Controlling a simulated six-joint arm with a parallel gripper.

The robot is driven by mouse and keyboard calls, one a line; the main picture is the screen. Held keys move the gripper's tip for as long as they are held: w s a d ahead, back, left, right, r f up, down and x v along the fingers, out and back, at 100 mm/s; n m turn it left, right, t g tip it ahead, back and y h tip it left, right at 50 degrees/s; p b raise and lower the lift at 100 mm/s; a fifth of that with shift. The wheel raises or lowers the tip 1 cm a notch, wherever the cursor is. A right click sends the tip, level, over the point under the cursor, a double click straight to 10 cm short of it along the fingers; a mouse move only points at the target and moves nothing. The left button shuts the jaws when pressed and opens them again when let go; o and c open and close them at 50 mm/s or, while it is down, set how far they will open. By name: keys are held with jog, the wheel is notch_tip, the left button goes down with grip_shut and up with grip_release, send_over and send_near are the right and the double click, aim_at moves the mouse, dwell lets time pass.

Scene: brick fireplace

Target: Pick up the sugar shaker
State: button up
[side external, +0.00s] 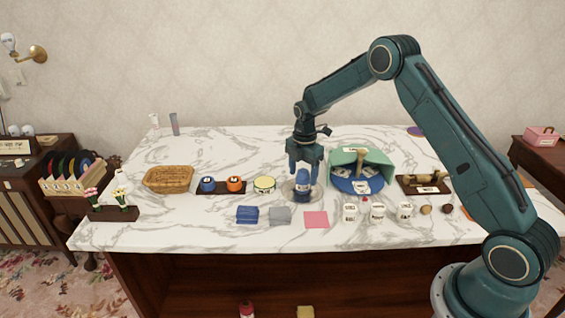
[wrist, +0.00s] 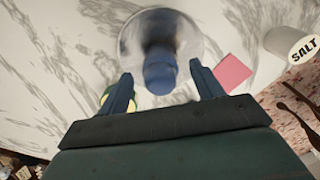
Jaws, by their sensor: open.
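I see no contact. Several white labelled canisters (side external: 349,212) stand to the right; one reads SALT (wrist: 290,45).
A green holder (side external: 375,158) and blue round tray (side external: 340,185) are close right. The counter (side external: 240,145) is clear behind.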

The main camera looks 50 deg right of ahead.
aim_at(303, 180)
jog(key=shift+f, duration=1.7)
jog(key=c, duration=1.2)
jog(key=shift+o, duration=0.2)
jog(key=shift+r, duration=0.1)
notch_tip(303, 180, up, 20)
